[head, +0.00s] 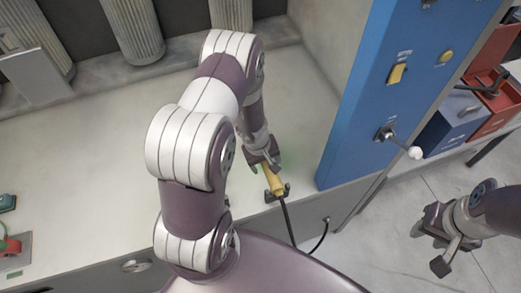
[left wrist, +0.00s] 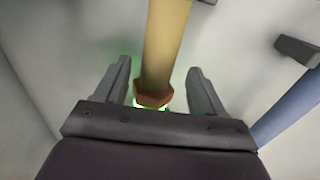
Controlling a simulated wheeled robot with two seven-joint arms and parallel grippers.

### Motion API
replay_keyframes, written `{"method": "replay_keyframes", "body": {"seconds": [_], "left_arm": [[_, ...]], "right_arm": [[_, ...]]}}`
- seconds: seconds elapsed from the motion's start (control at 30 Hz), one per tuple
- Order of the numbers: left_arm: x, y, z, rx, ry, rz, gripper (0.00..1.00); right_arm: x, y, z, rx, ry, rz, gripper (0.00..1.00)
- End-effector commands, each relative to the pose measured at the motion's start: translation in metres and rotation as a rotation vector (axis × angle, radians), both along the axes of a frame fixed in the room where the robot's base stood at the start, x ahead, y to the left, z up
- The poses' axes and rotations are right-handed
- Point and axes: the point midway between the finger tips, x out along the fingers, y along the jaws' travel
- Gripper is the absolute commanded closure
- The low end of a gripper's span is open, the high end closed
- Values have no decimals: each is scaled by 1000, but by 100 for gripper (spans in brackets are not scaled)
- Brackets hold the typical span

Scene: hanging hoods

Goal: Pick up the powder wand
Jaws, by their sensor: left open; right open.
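The powder wand (head: 274,183) is yellow and lies at the front edge of the pale booth floor, with a black cable running down from it. In the left wrist view the wand (left wrist: 165,45) is a yellow shaft with an orange-brown collar. My left gripper (head: 264,162) is at the wand's far end. In the left wrist view my left gripper (left wrist: 162,85) is open, with one finger on each side of the wand and gaps showing on both sides. My right gripper (head: 440,245) is open and empty at the lower right, away from the wand, over the floor.
A blue control panel (head: 365,110) with switches and a white-knobbed lever stands just right of my left gripper. A dark bracket (head: 278,194) is at the wand's near end. Red and blue boxes (head: 455,122) sit far right. The booth floor (head: 90,165) on the left is mostly clear.

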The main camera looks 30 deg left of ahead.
Motion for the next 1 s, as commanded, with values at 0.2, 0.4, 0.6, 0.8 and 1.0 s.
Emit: {"method": "replay_keyframes", "body": {"seconds": [0.2, 0.4, 0.6, 0.8, 1.0], "left_arm": [[3, -2, -16, 1, -1, -1, 31], [3, -2, -16, 0, -2, -1, 53], [4, -2, -15, 1, -4, 0, 97], [4, -2, -13, 1, -4, 0, 97], [5, -1, 13, 2, -6, -2, 97]], "right_arm": [[0, 0, -1, 0, 0, 0, 57], [0, 0, -1, 0, 0, 0, 57], [0, 0, -1, 0, 0, 0, 57], [0, 0, 0, 0, 0, 0, 57], [0, 0, 5, 0, 0, 0, 57]]}}
